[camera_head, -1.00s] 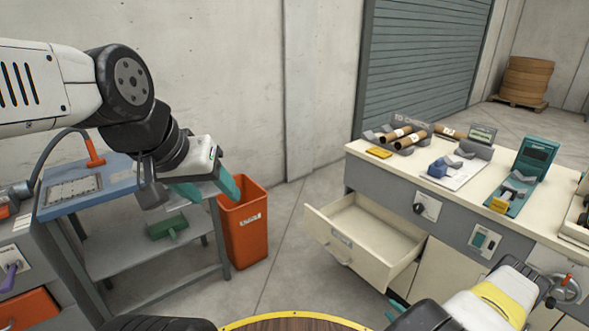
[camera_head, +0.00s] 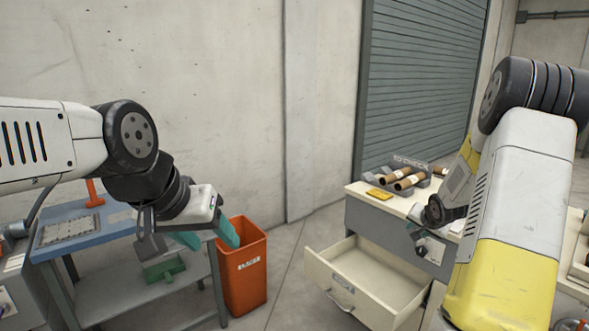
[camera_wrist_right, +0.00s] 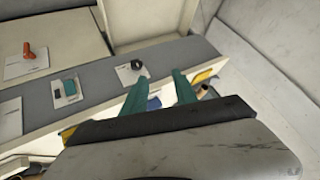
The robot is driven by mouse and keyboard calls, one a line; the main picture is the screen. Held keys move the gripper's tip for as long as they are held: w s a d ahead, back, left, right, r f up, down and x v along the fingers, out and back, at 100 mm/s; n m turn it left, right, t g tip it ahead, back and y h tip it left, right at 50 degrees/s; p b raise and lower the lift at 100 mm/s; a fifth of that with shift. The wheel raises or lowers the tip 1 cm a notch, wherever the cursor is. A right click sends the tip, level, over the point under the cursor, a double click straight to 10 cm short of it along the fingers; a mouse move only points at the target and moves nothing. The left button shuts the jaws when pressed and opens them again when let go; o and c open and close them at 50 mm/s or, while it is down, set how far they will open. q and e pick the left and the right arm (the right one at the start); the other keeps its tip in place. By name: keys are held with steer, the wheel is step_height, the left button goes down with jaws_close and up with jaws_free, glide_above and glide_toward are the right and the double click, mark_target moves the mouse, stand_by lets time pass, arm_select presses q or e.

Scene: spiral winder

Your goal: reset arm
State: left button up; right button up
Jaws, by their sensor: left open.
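My left arm comes in from the left in the head view. Its gripper (camera_head: 207,238) has teal fingers spread apart and empty, in front of the blue-topped bench and left of the orange bin. My right arm is raised at the right, its white and yellow forearm large in front of the workbench. In the right wrist view, the two teal fingers of my right gripper (camera_wrist_right: 160,88) are apart with nothing seen held between them, over the workbench's front edge. In the head view the right fingers are mostly hidden.
An open, empty-looking drawer (camera_head: 365,280) juts from the workbench (camera_head: 372,222). Brown tubes (camera_head: 408,180) lie in a grey rack on top beside a yellow item (camera_head: 379,194). An orange bin (camera_head: 243,275) stands right of the blue-topped bench (camera_head: 105,236). Floor is clear between bin and drawer.

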steer(key=s+a+r+n+g, duration=0.1)
steer(key=s+a+r+n, duration=0.1)
steer(key=s+a+r, duration=0.6)
steer(key=s+a+r+n, duration=0.2)
steer(key=s+a+r, duration=0.35)
steer(key=r, duration=0.35)
steer(key=s+a+r+n+y, duration=0.1)
steer(key=s+a, duration=0.4)
steer(key=s, duration=0.5)
steer(key=s+a+r+n+g+y, duration=0.1)
steer(key=s+a+r+n+y, duration=0.1)
steer(key=s+a, duration=0.4)
steer(key=s+n, duration=0.1)
steer(key=s, duration=0.3)
steer(key=shift+r+n+g+y, duration=0.15)
steer(key=shift+n+g+y, duration=0.15)
steer(key=shift+w, duration=0.1)
